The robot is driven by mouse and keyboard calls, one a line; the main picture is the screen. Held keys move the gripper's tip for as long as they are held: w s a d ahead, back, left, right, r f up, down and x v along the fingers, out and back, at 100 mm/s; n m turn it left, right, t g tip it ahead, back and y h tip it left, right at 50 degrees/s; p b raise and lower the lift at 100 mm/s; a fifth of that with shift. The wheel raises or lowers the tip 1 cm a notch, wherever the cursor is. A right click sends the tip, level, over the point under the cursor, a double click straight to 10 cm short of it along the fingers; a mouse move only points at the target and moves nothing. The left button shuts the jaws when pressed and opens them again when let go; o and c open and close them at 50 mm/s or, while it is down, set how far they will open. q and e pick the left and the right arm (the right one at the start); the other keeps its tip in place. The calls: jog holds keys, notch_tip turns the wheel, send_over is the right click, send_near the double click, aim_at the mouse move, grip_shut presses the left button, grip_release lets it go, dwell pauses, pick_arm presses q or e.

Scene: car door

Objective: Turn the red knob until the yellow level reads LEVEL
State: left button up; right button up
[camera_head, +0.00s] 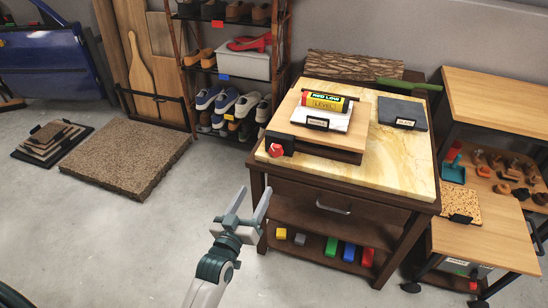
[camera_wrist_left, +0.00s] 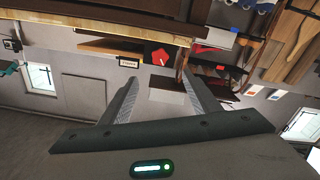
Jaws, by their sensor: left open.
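The red knob (camera_head: 275,150) sits on a dark block at the front left corner of a wooden board on the stone-topped cabinet. It also shows in the left wrist view (camera_wrist_left: 160,56), beyond the fingertips. The yellow level (camera_head: 324,103), with a dark and red label reading "LEVEL", lies on a white slab on the board. Its bubble is too small to read. My left gripper (camera_head: 254,201) is open and empty, in front of and below the knob, apart from it. Its two fingers also show in the left wrist view (camera_wrist_left: 160,84). My right gripper is out of view.
The cabinet top (camera_head: 400,165) also holds a dark slate slab (camera_head: 402,113). Its drawer has a metal handle (camera_head: 333,208), and coloured blocks lie on its lower shelf. A shoe rack (camera_head: 230,75) stands behind left, a wooden workbench (camera_head: 480,225) right.

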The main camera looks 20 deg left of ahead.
aim_at(275, 153)
pick_arm(q)
jog(key=w, duration=1)
jog(key=w+p, duration=0.1)
jog(key=w, duration=0.5)
jog(key=shift+w+d, duration=0.1)
jog(key=shift+d, duration=0.2)
jog(key=shift+w, duration=0.5)
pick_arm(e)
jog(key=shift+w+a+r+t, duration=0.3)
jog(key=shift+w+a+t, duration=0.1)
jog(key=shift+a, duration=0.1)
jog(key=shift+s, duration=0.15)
